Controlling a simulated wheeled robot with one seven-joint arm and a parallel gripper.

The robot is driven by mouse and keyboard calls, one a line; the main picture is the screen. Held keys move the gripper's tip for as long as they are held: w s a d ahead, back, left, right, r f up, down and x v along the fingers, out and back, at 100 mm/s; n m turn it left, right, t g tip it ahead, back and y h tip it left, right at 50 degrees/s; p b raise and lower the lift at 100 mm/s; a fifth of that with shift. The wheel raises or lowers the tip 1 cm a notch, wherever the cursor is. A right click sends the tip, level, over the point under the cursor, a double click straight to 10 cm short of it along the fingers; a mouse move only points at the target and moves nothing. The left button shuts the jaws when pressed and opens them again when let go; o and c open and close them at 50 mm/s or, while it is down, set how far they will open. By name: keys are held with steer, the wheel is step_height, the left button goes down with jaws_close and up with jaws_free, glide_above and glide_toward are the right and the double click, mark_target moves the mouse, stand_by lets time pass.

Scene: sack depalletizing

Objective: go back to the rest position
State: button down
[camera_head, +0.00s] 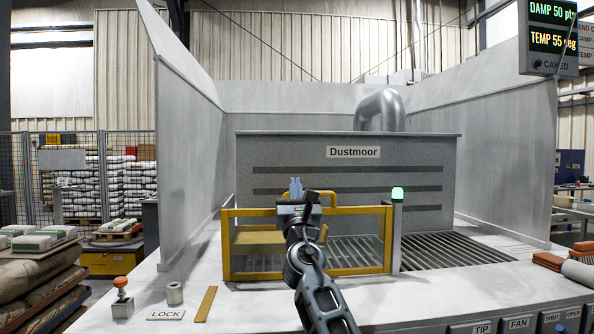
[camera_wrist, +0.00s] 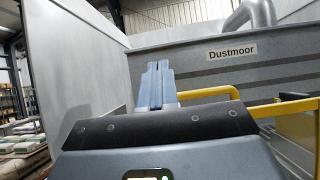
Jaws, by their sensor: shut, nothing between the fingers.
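My gripper (camera_head: 296,187) is raised in front of the yellow frame, near the middle of the head view. Its blue-grey fingers point up and away from me. In the wrist view the fingers (camera_wrist: 156,85) lie side by side, shut, with nothing between them. My dark arm reaches up to it from the bottom of the head view. The gripper shows in front of the grey Dustmoor cabinet (camera_head: 420,170), and no contact with it can be made out.
Grey walls flank the bench.

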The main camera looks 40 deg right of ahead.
steer(key=shift+s+a+r+p, duration=0.55)
steer(key=shift+s+r, duration=0.15)
steer(key=shift+s, duration=0.1)
steer(key=shift+s+a+r+p, duration=0.55)
steer(key=shift+s+r, duration=0.1)
steer(key=shift+s, duration=0.15)
steer(key=s+a+f+m+y, duration=0.2)
steer(key=s+a+f+y, duration=0.15)
steer(key=f, duration=0.45)
steer(key=s+a+f+m+y, duration=0.2)
steer(key=s+a+f, duration=0.15)
steer(key=f, duration=0.45)
steer(key=s+a+f+m+y, duration=0.2)
steer(key=s+a+f, duration=0.15)
steer(key=f, duration=0.55)
steer(key=s+a+f+m+g+y, duration=0.1)
steer(key=s+a+f+m+y, duration=0.1)
steer(key=s+a+f+m, duration=0.45)
steer(key=s+a+f+m+g+y, duration=0.1)
steer(key=s+f+g+y, duration=0.15)
steer(key=s, duration=0.75)
steer(key=s+a+r+m+g+y, duration=0.1)
steer(key=s+a+m, duration=0.1)
steer(key=s+m, duration=0.6)
steer(key=s+a+r+m+g+y, duration=0.1)
steer(key=s+m, duration=0.6)
steer(key=s, duration=1.1)
steer(key=shift+s+a+m, duration=0.2)
steer(key=shift+a+m, duration=0.15)
steer(key=shift+a, duration=0.45)
